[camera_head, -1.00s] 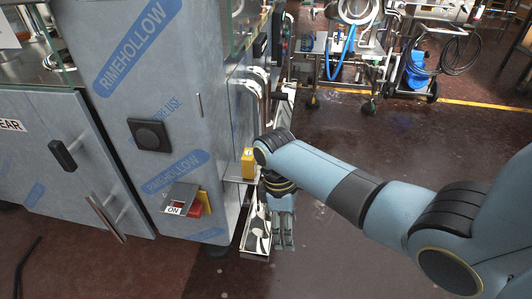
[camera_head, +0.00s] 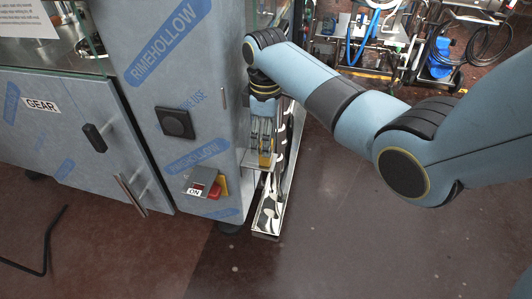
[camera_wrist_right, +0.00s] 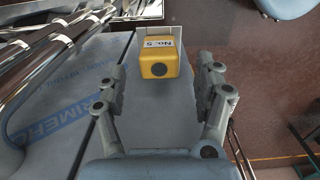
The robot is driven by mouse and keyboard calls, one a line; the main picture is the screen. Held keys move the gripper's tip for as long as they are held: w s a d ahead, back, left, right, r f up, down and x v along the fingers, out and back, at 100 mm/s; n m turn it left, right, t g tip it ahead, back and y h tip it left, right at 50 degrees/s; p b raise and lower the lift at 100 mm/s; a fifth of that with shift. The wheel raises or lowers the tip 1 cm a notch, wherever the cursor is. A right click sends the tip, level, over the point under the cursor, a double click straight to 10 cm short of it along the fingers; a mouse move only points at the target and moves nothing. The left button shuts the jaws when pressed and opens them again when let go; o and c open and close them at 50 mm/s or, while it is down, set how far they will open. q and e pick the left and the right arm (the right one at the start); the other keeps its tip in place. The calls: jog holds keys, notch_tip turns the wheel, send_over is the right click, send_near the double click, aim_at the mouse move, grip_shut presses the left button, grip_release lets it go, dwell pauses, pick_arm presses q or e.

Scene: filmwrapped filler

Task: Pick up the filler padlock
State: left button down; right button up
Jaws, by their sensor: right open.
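The yellow padlock (camera_wrist_right: 157,70), a small block with a "No. 5" label, sits on a narrow grey ledge (camera_wrist_right: 155,117) in the right wrist view. In the head view the padlock (camera_head: 266,160) shows only partly at the side of the wrapped machine, below my gripper's fingers. My right gripper (camera_head: 263,147) points down there and is open. In the wrist view its two fingers stand apart on the left and right of the padlock, with visible gaps; I see no contact. My left gripper is not in view.
Shiny metal pipes (camera_wrist_right: 42,68) lie left of the padlock. Open floor (camera_head: 350,230) lies to the right.

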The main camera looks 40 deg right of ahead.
aim_at(265, 162)
notch_tip(265, 162, down, 3)
jog(key=c, duration=1.4)
jog(key=shift+o, duration=0.2)
